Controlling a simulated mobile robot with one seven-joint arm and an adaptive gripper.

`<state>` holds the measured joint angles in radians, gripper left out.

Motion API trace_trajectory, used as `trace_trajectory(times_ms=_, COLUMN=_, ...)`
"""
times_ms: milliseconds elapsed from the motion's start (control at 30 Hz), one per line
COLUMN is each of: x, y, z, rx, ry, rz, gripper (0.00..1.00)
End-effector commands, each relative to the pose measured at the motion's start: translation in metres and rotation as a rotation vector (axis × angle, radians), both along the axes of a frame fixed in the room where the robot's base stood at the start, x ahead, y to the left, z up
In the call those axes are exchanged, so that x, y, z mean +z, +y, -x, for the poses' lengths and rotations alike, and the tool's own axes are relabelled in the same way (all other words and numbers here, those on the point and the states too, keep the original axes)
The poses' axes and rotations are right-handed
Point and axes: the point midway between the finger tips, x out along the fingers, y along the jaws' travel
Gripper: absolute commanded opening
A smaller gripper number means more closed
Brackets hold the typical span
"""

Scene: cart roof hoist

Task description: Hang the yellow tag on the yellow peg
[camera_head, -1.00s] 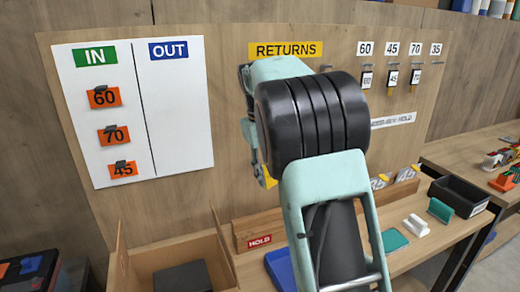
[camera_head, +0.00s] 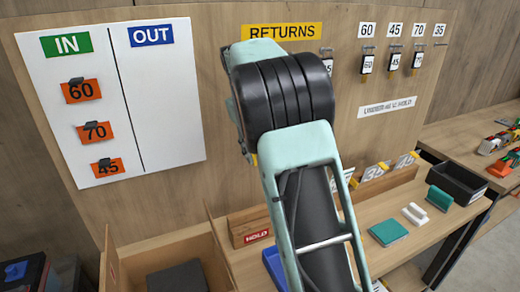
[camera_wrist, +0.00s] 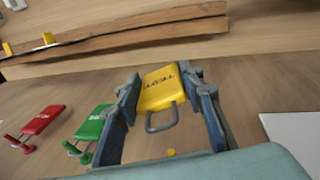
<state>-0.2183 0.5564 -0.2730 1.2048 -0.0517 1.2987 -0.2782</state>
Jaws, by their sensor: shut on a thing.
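The yellow tag (camera_wrist: 160,90) shows in the wrist view with dark lettering and a grey wire loop at its lower end. My gripper (camera_wrist: 163,84) is shut on it, one finger on each side. A small yellow spot (camera_wrist: 171,152), perhaps the end of the yellow peg, shows just below the loop, apart from it in the picture. My gripper's lower edge cuts off the view beneath it. In the head view my arm hides my gripper and most of the board below the RETURNS sign (camera_head: 281,31); only a sliver of yellow shows beside the arm.
A red tag (camera_wrist: 44,120) and a green tag (camera_wrist: 94,124) hang on pegs left of my gripper in the wrist view. The white IN/OUT panel (camera_head: 158,120) is left of my arm. Below stand an open wooden box (camera_head: 110,265) and a black tray (camera_head: 455,185).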

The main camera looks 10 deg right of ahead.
Motion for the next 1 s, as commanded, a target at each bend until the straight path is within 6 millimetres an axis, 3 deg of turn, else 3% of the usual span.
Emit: trace_trajectory(times_ms=1000, x=-0.002, y=0.012, z=-0.060, rx=0.001, ry=0.000, rz=0.001, gripper=0.07)
